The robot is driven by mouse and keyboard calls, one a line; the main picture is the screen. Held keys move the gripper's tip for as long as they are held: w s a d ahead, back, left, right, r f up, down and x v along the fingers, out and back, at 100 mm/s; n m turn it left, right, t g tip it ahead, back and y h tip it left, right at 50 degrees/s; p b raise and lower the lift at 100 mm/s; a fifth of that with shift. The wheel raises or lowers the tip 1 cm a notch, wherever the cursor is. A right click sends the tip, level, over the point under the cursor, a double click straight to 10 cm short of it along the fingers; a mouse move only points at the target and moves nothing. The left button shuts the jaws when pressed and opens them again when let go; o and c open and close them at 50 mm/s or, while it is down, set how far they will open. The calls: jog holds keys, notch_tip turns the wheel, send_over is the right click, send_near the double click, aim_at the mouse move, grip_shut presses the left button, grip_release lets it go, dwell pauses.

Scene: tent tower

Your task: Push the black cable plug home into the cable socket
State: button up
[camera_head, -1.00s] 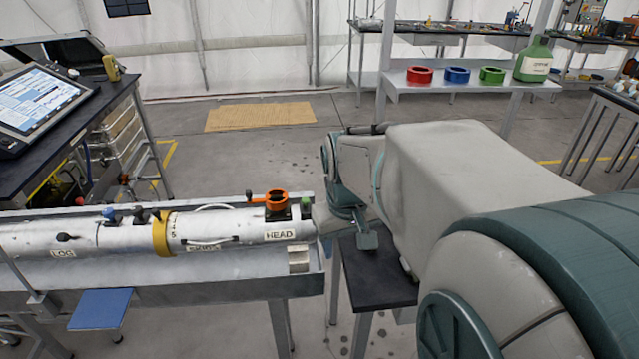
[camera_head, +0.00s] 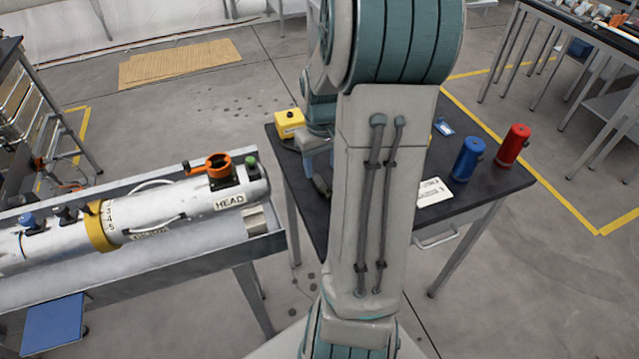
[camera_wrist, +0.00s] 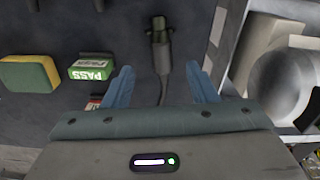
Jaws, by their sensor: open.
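In the wrist view my gripper (camera_wrist: 160,69) is open, its two blue fingers spread apart. A dark plug-like piece with a cable (camera_wrist: 162,52), which looks like the black cable plug, lies between and just beyond the fingertips, over a dark surface. Its greenish-grey end points away from the gripper. I see no grip on it. I cannot make out the cable socket for certain in either view. In the head view my arm hides most of the gripper and the middle of the black table (camera_head: 466,208).
The silver tube marked HEAD (camera_head: 190,205) lies in a grey trough (camera_head: 150,260) left of the table. A yellow box (camera_head: 289,122), a blue canister (camera_head: 468,158) and a red canister (camera_head: 514,145) stand on the table. The wrist view shows a green PASS box (camera_wrist: 91,69) and a yellow-green block (camera_wrist: 28,73).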

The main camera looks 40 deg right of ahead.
aim_at(321, 181)
jog(key=shift+a+f+p, duration=0.1)
jog(key=shift+f+p, duration=0.2)
jog(key=shift+f, duration=2.85)
jog(key=c, duration=1.1)
